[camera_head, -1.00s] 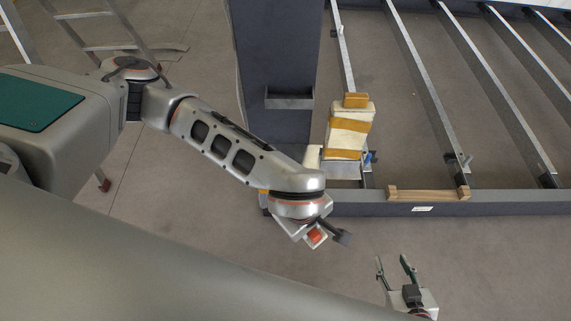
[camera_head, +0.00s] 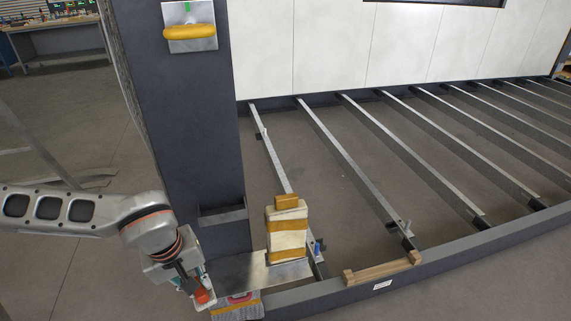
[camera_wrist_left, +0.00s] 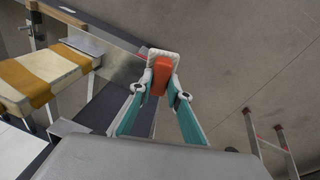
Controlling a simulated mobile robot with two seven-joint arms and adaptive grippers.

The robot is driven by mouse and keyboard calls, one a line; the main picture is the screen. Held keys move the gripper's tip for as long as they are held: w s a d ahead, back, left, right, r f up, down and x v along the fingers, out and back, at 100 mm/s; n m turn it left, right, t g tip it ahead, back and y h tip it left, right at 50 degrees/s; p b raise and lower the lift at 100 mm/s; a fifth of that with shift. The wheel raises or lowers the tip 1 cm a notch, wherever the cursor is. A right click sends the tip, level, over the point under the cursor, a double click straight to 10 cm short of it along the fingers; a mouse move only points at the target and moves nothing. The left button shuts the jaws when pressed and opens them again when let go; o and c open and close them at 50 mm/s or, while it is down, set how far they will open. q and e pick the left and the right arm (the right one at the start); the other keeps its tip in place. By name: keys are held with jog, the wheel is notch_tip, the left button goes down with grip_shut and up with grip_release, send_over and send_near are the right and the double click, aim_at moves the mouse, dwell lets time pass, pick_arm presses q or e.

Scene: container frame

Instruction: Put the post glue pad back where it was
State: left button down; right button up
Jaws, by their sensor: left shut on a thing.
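My left gripper (camera_head: 194,288) is at the lower left of the head view, near the foot of the dark post (camera_head: 190,130). It is shut on a small white pad with an orange-red grip (camera_head: 204,297). In the left wrist view the gripper's green fingers (camera_wrist_left: 160,88) close on the orange grip, and the white pad (camera_wrist_left: 163,56) shows beyond it. I take this for the glue pad. The pad is close to the metal plate at the frame's corner; I cannot tell whether they touch. My right gripper is out of view.
A white and orange stack (camera_head: 287,232) stands on a metal plate (camera_head: 240,270). A striped block (camera_head: 238,308) is below it. A small dark ledge (camera_head: 222,215) sticks out from the post. A yellow-handled plate (camera_head: 190,30) hangs higher up. A wooden piece (camera_head: 382,269) lies on the front beam.

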pick_arm(q)
jog(key=w+a+r+m, duration=0.2)
jog(key=a+r+m, duration=0.2)
jog(key=r, duration=0.5)
jog(key=shift+w+a+r+m+g+h, duration=0.15)
jog(key=shift+w+a+m+g+h, duration=0.15)
jog(key=shift+m, duration=0.6)
